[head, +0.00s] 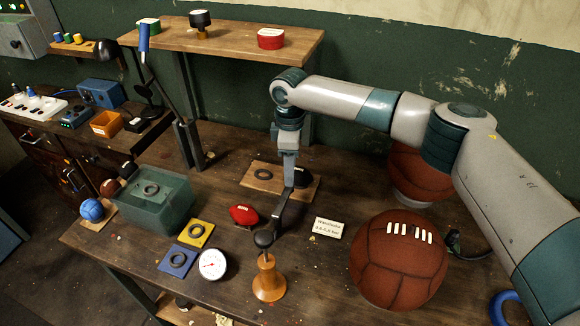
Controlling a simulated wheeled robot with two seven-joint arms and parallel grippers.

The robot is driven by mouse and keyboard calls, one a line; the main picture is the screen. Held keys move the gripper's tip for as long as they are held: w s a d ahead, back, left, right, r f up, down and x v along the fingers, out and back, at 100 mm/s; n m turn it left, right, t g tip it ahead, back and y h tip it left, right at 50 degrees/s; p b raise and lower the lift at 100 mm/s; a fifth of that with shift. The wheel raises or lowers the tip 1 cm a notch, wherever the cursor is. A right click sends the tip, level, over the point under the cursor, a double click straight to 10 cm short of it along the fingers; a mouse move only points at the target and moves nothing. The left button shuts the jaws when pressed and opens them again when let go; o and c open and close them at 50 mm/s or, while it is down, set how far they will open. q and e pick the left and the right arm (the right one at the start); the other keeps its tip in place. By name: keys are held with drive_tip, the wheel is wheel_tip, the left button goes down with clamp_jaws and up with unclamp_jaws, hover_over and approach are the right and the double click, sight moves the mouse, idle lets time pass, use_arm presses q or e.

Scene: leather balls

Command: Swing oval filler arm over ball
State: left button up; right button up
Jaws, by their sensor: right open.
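A dark arm (279,213) with a rounded knob at its lower end slants across the table middle; I take it for the filler arm. Its knob is close above an orange wooden stand (268,284) in this view. My right gripper (289,182) points down at the arm's upper end, jaws open; I cannot tell whether they touch it. A small red oval ball (243,215) lies left of the arm. A large brown leather ball (398,262) with white lacing sits to the right. My left gripper is not in view.
A white label card (329,228) lies between arm and large ball. A dial gauge (212,264), a blue pad (176,261), a yellow pad (196,233) and a green-grey bin (153,205) stand left. Another brown ball (417,176) is partly behind my right arm.

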drive_tip(key=shift+f, duration=0.5)
clamp_jaws()
